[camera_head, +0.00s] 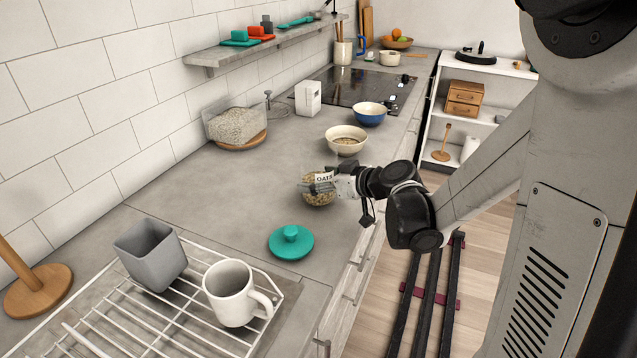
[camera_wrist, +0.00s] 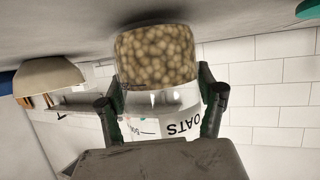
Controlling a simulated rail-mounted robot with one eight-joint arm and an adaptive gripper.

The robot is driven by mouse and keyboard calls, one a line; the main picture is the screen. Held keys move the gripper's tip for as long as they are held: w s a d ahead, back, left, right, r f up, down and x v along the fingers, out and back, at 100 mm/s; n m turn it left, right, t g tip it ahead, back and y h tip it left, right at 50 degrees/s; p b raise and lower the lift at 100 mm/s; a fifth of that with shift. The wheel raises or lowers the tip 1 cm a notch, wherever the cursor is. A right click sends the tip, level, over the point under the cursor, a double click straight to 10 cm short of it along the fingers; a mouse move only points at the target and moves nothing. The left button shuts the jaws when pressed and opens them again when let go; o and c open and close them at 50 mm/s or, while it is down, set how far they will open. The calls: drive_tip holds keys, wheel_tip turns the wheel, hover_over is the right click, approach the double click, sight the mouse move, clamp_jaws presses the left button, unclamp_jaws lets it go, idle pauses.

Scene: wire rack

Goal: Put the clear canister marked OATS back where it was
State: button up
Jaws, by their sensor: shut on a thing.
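The clear canister marked OATS (camera_head: 319,197) is at the counter's front edge side, between the bowls and the teal lid. It also shows in the wrist view (camera_wrist: 156,55), which is upside down, with its label and pale brown grains in its lower part. My gripper (camera_head: 325,184) is shut on it, one finger on each side. It looks upright; I cannot tell whether its base touches the counter. A teal knobbed lid (camera_head: 291,242) lies on the counter near it. The canister's top is hidden behind my gripper in the wrist view.
A cream bowl (camera_head: 346,146), a blue bowl (camera_head: 369,121) and a white box (camera_head: 308,104) stand beyond. A large clear container (camera_head: 235,120) sits by the wall. The wire rack (camera_head: 173,329) holds a grey cup (camera_head: 150,262) and white mug (camera_head: 232,299). Counter left of the canister is clear.

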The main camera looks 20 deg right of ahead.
drive_tip(key=shift+f, duration=0.3)
drive_tip(key=shift+f, duration=0.15)
drive_tip(key=o, duration=1.4)
